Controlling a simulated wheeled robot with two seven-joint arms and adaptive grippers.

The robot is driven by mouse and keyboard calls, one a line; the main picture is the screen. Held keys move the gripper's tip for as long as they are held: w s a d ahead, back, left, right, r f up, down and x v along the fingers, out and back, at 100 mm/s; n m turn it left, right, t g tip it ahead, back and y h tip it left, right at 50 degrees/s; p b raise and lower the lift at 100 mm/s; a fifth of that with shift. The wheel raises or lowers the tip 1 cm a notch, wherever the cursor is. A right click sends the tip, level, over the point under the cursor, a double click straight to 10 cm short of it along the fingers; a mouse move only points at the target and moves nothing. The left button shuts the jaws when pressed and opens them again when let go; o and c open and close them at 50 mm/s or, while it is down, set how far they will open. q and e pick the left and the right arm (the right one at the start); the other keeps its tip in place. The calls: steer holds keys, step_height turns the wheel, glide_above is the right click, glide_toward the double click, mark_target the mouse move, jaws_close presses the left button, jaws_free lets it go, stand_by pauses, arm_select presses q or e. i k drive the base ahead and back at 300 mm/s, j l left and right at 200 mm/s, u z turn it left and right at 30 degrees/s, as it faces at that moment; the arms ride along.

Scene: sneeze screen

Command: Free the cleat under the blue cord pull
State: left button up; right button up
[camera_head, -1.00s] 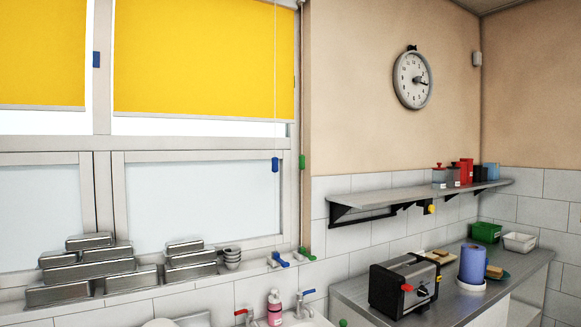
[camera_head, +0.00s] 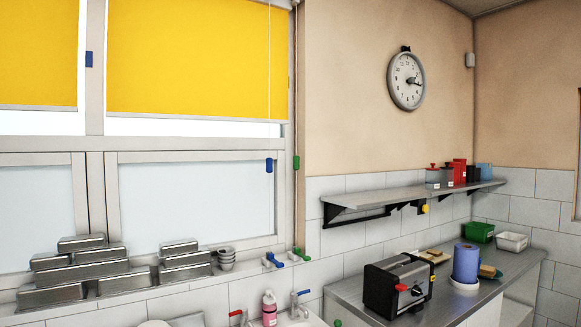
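Below the blue pull, at the right end of the sill, is a small blue-and-white cleat-like fitting (camera_head: 273,260). A similar green one (camera_head: 299,254) is beside it. Whether a cord is wrapped on either is too small to tell. Neither of my grippers is in view.
Stacked metal pans (camera_head: 90,265) and small stacked cups (camera_head: 226,258) crowd the sill left of the blue fitting. Taps and a pink bottle (camera_head: 269,308) stand below. A toaster (camera_head: 396,286) and blue roll (camera_head: 466,262) are on the right counter, under a wall shelf (camera_head: 400,198).

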mark_target(278, 264)
steer(key=i+l, duration=0.3)
steer(key=l, duration=0.15)
steer(key=i+l, duration=0.3)
steer(key=l, duration=0.15)
steer(key=i+l, duration=0.3)
steer(key=l, duration=0.15)
steer(key=i+l, duration=0.3)
steer(key=l, duration=0.15)
